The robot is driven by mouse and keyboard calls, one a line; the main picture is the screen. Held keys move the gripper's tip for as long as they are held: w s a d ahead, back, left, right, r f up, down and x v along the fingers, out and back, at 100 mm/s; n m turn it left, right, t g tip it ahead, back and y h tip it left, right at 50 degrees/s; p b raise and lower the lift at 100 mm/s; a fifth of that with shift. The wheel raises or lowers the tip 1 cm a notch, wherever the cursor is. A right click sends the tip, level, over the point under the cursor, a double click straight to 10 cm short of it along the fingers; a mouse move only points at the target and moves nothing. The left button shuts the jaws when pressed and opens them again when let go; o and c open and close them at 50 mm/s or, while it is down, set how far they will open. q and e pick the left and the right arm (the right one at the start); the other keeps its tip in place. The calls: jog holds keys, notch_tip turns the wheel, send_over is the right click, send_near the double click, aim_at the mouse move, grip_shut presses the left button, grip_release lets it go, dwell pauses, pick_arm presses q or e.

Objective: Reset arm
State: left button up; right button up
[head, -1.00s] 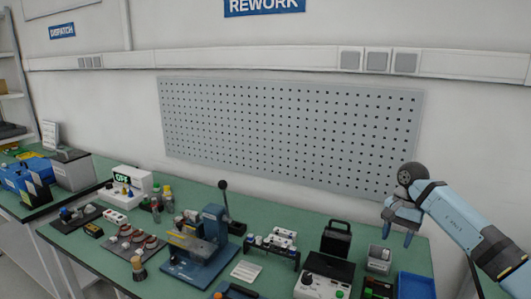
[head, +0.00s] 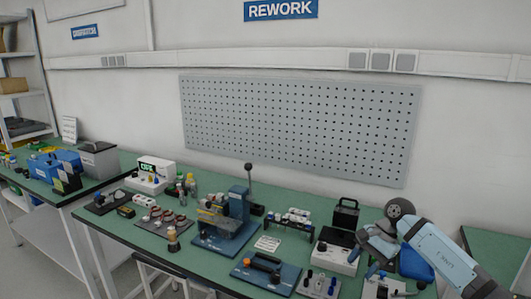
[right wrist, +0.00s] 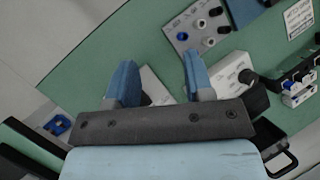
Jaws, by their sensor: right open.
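My right arm comes in from the right in the head view, with its blue and grey gripper (head: 373,268) pointing down over the right end of the green bench. In the right wrist view the two blue fingers (right wrist: 160,78) stand well apart with nothing held between them. Beyond them lie bare green bench top and part of a pale item (right wrist: 157,88). My left gripper is in neither view.
A white control box (head: 337,257), a black case (head: 346,213) and a blue press (head: 238,205) stand to the left. A pegboard (head: 300,125) hangs behind.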

jog(key=s+a+f+m+t+y, duration=0.2)
jog(key=s+a+m+t+y, duration=0.1)
jog(key=s+a+m+y, duration=0.35)
jog(key=s+a+f+m+t+y, duration=0.2)
jog(key=s+a+m+y, duration=0.2)
jog(key=a+m+y, duration=0.35)
jog(key=s+d+f+n+t+h, duration=0.4)
jog(key=s+f+n+h, duration=0.45)
jog(key=s+n, duration=0.4)
jog(key=s+d+f+n+t+h, duration=0.35)
jog(key=s+f+n+h, duration=0.6)
jog(key=n, duration=0.45)
pick_arm(q)
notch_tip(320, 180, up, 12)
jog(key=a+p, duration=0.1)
jog(key=p, duration=1.3)
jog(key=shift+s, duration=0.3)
pick_arm(e)
notch_tip(320, 180, up, 12)
jog(key=s+d+y, duration=0.1)
jog(key=shift+s, duration=0.4)
